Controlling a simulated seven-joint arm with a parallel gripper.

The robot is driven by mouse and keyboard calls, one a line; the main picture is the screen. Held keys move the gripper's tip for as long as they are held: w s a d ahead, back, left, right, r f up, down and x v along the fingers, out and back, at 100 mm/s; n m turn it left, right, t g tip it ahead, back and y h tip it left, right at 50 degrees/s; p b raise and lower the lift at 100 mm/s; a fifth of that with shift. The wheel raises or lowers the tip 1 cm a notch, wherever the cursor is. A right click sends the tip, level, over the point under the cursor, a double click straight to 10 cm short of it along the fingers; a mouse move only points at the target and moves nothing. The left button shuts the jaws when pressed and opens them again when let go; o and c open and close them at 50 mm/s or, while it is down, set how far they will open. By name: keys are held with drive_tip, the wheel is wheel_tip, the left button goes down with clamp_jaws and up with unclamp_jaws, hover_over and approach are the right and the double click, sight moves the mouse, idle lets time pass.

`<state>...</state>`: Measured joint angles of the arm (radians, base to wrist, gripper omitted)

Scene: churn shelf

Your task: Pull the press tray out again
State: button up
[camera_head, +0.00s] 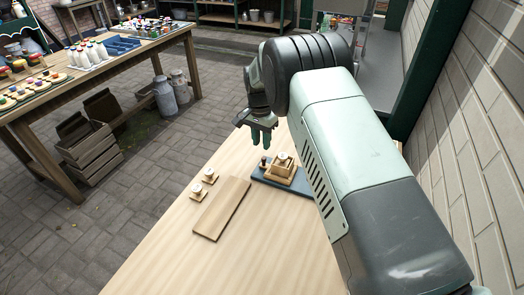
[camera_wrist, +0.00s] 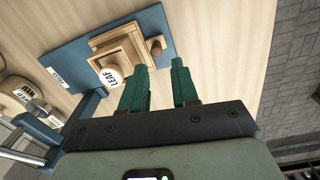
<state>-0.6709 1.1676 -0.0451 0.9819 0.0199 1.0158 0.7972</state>
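The blue press tray (camera_head: 262,176) lies flat on the light wooden table, its right part hidden behind my arm. It also shows in the wrist view (camera_wrist: 82,58). A stepped wooden block (camera_head: 277,172) stands on it, topped by a white round piece marked LEAF (camera_wrist: 111,76). A dark brown knob (camera_head: 264,160) stands at the tray's edge; the wrist view shows it too (camera_wrist: 155,47). My gripper (camera_head: 262,138) points down above the table beyond the knob. In the wrist view its green fingers (camera_wrist: 161,66) are apart, with nothing between them, and the knob appears clear of them.
Two small white-topped wooden pieces (camera_head: 209,174) (camera_head: 197,190) and a flat wooden board (camera_head: 221,208) lie left of the tray. A blue-grey frame (camera_wrist: 84,106) shows left of my gripper in the wrist view. The table's front is clear; a brick wall (camera_head: 480,120) stands right.

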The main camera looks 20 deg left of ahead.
drive_tip(key=shift+r, duration=2.2)
drive_tip(key=s+d+r+t+y, duration=0.1)
drive_tip(key=s+d+r, duration=0.1)
drive_tip(key=d+r, duration=0.95)
drive_tip(key=s+d+r+t, duration=0.1)
drive_tip(key=s+d+r, duration=0.2)
drive_tip(key=d+r, duration=0.85)
drive_tip(key=s+d+r+n+t, duration=0.1)
drive_tip(key=s+d+r+t, duration=0.1)
drive_tip(key=s+d+r, duration=0.85)
drive_tip(key=s+d+f, duration=0.2)
drive_tip(key=s, duration=0.5)
drive_tip(key=s+d+f+n+t, duration=0.1)
drive_tip(key=s+d+f, duration=0.1)
drive_tip(key=s, duration=0.6)
drive_tip(key=shift+s+d+f+t+h, duration=0.2)
drive_tip(key=shift+s+f+t+h, duration=0.05)
drive_tip(key=shift+t+h, duration=0.05)
